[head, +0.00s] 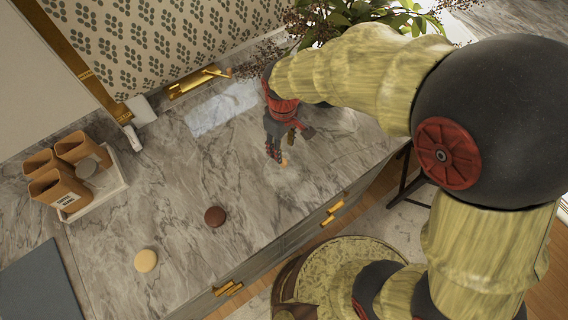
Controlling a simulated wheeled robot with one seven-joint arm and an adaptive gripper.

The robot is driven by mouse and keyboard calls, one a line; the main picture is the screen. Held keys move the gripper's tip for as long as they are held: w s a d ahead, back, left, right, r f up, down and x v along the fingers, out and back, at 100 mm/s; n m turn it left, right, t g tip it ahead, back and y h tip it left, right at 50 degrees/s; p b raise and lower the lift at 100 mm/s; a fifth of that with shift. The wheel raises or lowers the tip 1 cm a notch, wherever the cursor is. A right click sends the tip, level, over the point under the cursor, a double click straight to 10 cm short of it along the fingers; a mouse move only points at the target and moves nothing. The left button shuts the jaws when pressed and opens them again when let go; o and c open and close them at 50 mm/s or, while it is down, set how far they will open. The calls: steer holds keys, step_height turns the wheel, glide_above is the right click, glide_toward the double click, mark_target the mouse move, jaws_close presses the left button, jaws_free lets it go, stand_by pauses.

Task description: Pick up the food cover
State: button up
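My gripper (282,144) is above the right part of the marble counter, pointing down, with dark fingers. A small tan, rounded piece (285,162) shows just below the fingertips. A faint, pale, see-through patch (284,180) lies around and below it; it may be a clear food cover with a knob, but I cannot tell for sure. Whether the fingers touch the tan piece, and whether they are open or shut, is too small to tell. No other thing in view clearly looks like a food cover.
A dark brown disc (215,216) and a cream disc (146,260) lie on the marble counter (180,180). A white tray (118,183) with brown containers stands at left. A leafy plant (350,14) is behind my arm. The counter's front edge has brass handles (228,288).

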mark_target(284, 161)
steer(key=shift+d+f, duration=0.1)
steer(key=shift+f, duration=3.9)
steer(key=shift+c, duration=1.4)
steer(key=c, duration=0.8)
